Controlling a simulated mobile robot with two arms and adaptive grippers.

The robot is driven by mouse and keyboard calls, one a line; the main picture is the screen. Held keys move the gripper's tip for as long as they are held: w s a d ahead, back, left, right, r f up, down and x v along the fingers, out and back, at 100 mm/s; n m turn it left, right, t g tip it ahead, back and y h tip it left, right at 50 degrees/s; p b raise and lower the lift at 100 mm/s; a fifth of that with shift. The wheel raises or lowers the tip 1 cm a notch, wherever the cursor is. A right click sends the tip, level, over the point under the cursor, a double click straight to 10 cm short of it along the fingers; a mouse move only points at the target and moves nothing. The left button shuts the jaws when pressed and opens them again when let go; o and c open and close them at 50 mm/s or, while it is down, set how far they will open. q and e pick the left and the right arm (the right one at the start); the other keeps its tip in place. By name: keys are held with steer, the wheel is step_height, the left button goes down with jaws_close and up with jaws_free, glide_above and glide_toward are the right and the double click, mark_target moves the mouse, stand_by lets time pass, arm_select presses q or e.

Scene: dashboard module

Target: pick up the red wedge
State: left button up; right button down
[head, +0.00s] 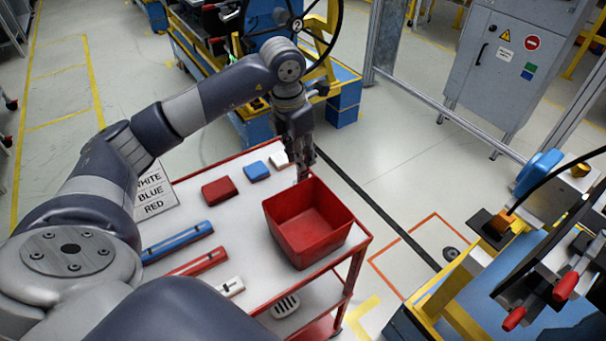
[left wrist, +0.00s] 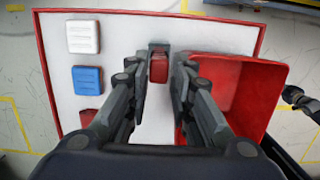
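My left gripper (head: 302,172) points down over the far side of the cart, just behind the red bin. In the left wrist view its two fingers (left wrist: 158,72) stand apart. A small red piece with a dark grey part behind it, which looks like the red wedge (left wrist: 158,69), sits between and beyond the fingertips. I see no grip on it. In the head view that piece is hidden by the gripper or the bin. A larger red block (head: 219,190) lies in a row with a blue block (head: 256,171) and a white block (head: 279,159).
The open red bin (head: 308,225) is close beside the right finger in the left wrist view (left wrist: 240,85). Blue (head: 177,241), red (head: 200,262) and white (head: 231,287) bars lie near the cart's front. A label sheet (head: 154,192) stands at its left. The cart top is clear between.

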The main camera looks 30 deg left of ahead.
mark_target(303, 178)
arm_select(q)
steer(key=f+p, duration=0.1)
steer(key=f, duration=0.1)
steer(key=w+f+p, duration=0.1)
steer(key=f, duration=0.2)
steer(key=shift+w+d+f+p, duration=0.15)
steer(key=shift+d+f+p, duration=0.05)
steer(key=shift+p, duration=0.1)
steer(key=shift+f, duration=0.3)
jaws_close()
